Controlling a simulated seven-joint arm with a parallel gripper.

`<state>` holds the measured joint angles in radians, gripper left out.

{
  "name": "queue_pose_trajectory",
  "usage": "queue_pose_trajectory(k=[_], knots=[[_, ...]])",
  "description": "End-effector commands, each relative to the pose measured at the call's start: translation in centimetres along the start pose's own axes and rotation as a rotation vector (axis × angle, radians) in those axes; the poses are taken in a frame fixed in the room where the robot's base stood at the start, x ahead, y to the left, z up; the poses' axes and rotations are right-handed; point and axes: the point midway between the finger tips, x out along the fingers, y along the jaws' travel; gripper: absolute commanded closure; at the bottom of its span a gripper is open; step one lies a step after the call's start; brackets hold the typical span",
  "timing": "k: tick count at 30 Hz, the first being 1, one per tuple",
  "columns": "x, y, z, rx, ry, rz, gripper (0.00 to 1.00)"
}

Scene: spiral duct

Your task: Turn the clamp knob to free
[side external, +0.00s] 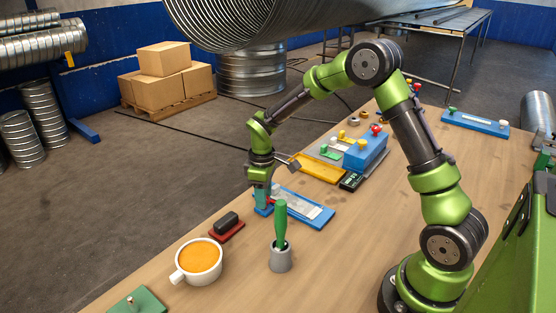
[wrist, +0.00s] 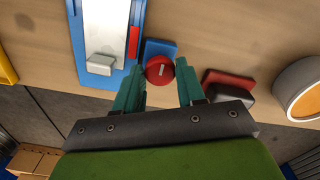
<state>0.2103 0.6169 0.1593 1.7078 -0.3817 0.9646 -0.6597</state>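The clamp knob is a round red knob (wrist: 160,71) with a short pale mark on its face. It sits at the edge of a small blue block (wrist: 160,48) in the wrist view. My gripper (wrist: 159,70) has one teal finger on each side of the knob. The fingers are apart, with the knob nearly filling the space between the tips; contact is not clear. In the side view my gripper (side external: 263,203) is low over the table by the blue plate (side external: 305,207), hiding most of the knob.
A red base with a black block (side external: 227,222) lies close to my gripper. A cup with orange contents (side external: 200,258) and a grey holder with a green-handled tool (side external: 281,238) stand nearer the camera. A yellow tray (side external: 318,168) and blue box (side external: 366,152) lie beyond.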

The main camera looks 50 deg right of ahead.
Motion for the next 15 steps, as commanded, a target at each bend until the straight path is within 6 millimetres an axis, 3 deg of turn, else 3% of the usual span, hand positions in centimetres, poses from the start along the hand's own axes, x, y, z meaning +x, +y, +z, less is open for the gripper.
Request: queue_pose_trajectory(k=[1, 4, 15], knots=[[-0.06, 0.02, -0.04, 0.0, 0.001, 0.001, 0.53], [-0.03, 0.01, -0.03, 0.0, 0.001, 0.001, 0.38], [-0.55, 0.02, -0.05, 0.001, 0.002, 0.001, 0.38]])
